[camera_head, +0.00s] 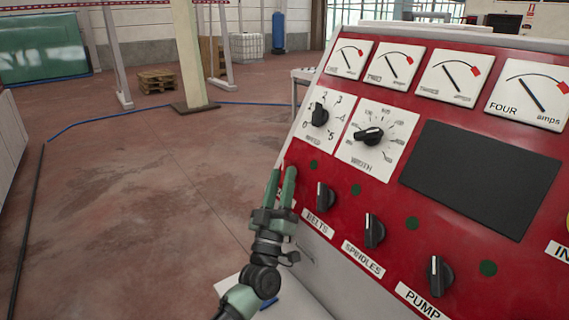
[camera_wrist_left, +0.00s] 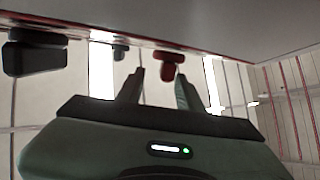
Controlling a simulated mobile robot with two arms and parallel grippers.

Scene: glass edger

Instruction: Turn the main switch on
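My left gripper (camera_head: 280,178) is at the left edge of the red control panel (camera_head: 335,215), left of the BELTS switch. Its two green fingers are apart and point up along the panel. In the left wrist view a red knob (camera_wrist_left: 167,66) shows between the open fingertips (camera_wrist_left: 160,85). I cannot tell whether they touch it. No red knob shows in the head view; my gripper covers that part of the panel. The knob's label is not readable. My right gripper is in neither view.
Black switches for BELTS (camera_head: 325,197), SPINDLES (camera_head: 374,231) and PUMP (camera_head: 440,276) run along the panel to the right. Black dials (camera_head: 319,115) (camera_head: 369,136) sit above, with gauges (camera_head: 396,67) higher up. Open floor (camera_head: 150,190) lies left of the machine.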

